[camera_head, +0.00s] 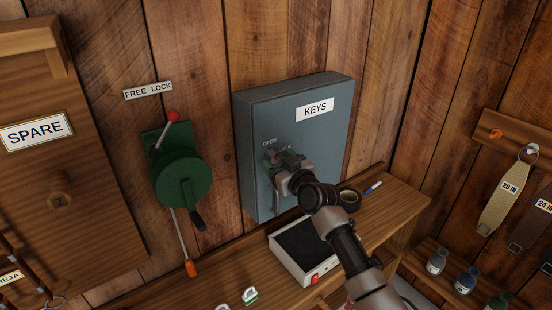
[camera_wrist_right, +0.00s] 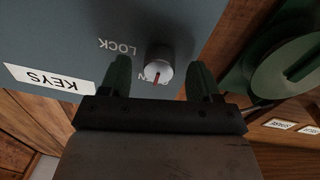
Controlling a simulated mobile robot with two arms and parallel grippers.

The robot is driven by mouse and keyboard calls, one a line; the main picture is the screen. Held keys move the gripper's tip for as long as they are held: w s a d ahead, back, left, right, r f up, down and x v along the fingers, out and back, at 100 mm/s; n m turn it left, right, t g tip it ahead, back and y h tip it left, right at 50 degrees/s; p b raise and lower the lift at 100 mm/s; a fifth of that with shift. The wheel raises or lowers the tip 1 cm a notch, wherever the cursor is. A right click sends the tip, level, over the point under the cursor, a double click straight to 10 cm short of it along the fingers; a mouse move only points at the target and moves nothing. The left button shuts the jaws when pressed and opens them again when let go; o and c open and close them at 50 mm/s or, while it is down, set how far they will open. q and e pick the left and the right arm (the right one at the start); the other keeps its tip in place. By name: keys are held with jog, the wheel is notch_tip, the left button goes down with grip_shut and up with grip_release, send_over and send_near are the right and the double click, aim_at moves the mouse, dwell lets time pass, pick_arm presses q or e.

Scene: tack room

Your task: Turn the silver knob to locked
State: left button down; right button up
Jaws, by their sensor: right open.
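The blue-grey key cabinet (camera_head: 300,145) on the wall carries a KEYS plate and the labels OPEN and LOCK. In the right wrist view, the silver knob (camera_wrist_right: 159,66) stands out from the cabinet face (camera_wrist_right: 60,35). A red mark on it points down in the picture, towards the partly hidden OPEN lettering. My right gripper (camera_head: 274,158) is at the cabinet door and hides the knob in the head view. In the wrist view its open green fingers (camera_wrist_right: 159,80) stand on both sides of the knob, with visible gaps. My left gripper is out of view.
A green crank winch (camera_head: 182,180) with a red-tipped lever is on the wall left of the cabinet. A white box with a dark top (camera_head: 302,247), a tape roll (camera_head: 350,199) and a marker (camera_head: 373,187) are on the wooden bench below.

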jog(key=shift+w+a, duration=0.4)
jog(key=shift+w, duration=0.15)
jog(key=c, duration=0.9)
